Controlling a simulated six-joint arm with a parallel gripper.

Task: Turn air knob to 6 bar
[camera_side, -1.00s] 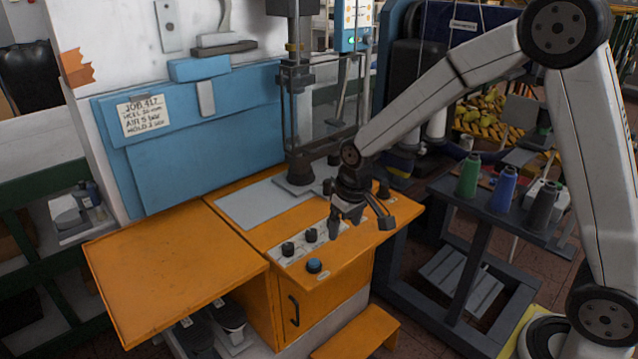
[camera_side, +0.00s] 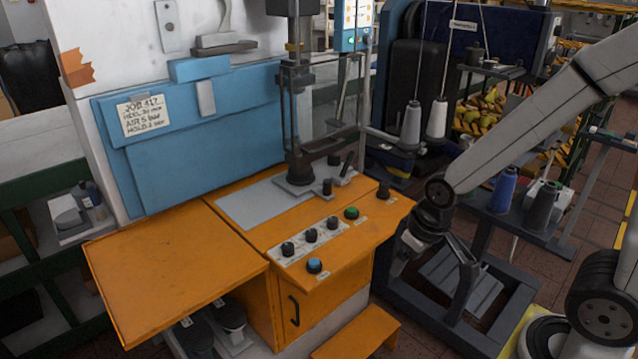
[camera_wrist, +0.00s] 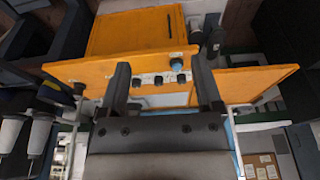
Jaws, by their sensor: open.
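Three black knobs, left (camera_side: 288,249), middle (camera_side: 311,235) and right (camera_side: 332,222), sit in a row on a pale strip on the orange machine top. I cannot read which is the air knob, nor its setting. The row also shows in the wrist view, its middle knob (camera_wrist: 157,80) between my fingers in the picture. A card (camera_side: 143,115) on the blue panel has a line starting "AIR"; its figure looks like 5 but is small. My gripper (camera_side: 432,280) is open and empty, right of the machine and apart from the knobs. Its fingers (camera_wrist: 163,70) spread wide.
Near the row are a blue button (camera_side: 314,265), a green button (camera_side: 351,213) and another black knob (camera_side: 383,190). A vertical press column (camera_side: 297,130) stands behind. A dark rack with thread spools (camera_side: 503,190) stands to the right. The space above the knobs is clear.

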